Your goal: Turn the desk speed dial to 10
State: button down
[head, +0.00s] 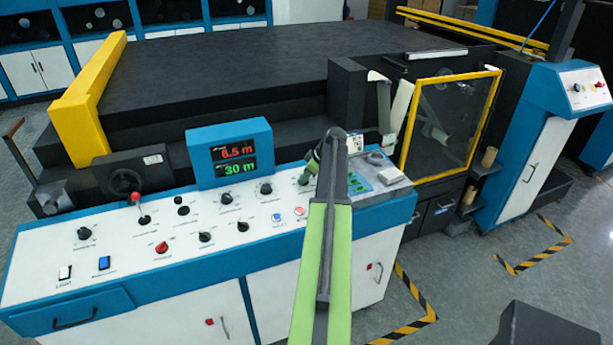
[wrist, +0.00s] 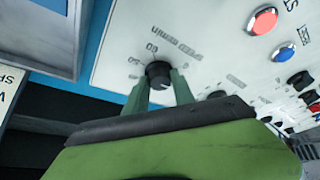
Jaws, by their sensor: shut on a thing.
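The speed dial is a black knob (wrist: 158,70) on the white console panel. In the wrist view it sits between the two green fingers of my gripper (wrist: 160,84), which is shut on it. Upside-down lettering, seemingly a speed label, and scale numbers are printed around it. The exact pointer position is hard to read. In the head view my gripper (head: 309,170) is over the right part of the console, and my green arm covers part of this area. The dial (head: 304,179) is mostly hidden there by the fingers.
The console (head: 120,265) carries several other black knobs, a blue button (head: 277,216) and a red button (head: 299,212) close by. A blue-framed display (head: 229,152) shows red and green readings, the green one 30 m. A yellow-framed guard (head: 449,122) stands to the right.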

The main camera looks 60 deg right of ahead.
jog(key=shift+s, duration=0.15)
jog(key=c, duration=1.1)
grip_release()
jog(key=shift+s, duration=0.1)
jog(key=shift+o, duration=0.2)
jog(key=shift+r, duration=0.1)
jog(key=p+v, duration=1.5)
jog(key=v, duration=0.2)
